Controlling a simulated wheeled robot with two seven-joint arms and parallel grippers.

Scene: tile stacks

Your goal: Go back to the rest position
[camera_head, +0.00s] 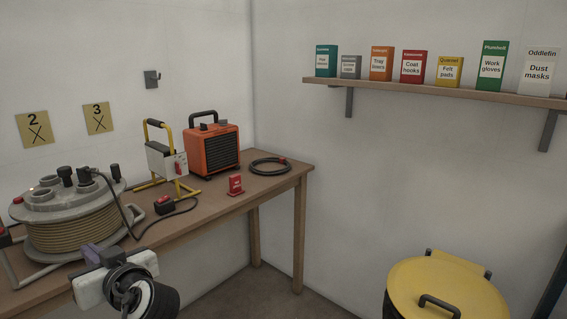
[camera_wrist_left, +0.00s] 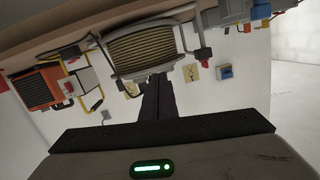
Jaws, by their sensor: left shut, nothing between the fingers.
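My left gripper (camera_head: 90,254) is low at the left of the head view, in front of the cable reel and near the table's front edge. In the left wrist view its dark fingers (camera_wrist_left: 158,84) are together, with nothing between them. That view is upside down, and the fingertips overlap the lower edge of the cable reel (camera_wrist_left: 147,50) in the picture. I cannot tell how far apart they are. My right gripper is in neither view.
The wooden table (camera_head: 225,212) holds the cable reel (camera_head: 72,228), a yellow-framed work lamp (camera_head: 160,162), an orange heater (camera_head: 212,150), a red block (camera_head: 236,183) and a coiled black cable (camera_head: 270,167). A yellow-lidded bin (camera_head: 420,285) stands right. A box shelf (camera_head: 430,93) hangs above.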

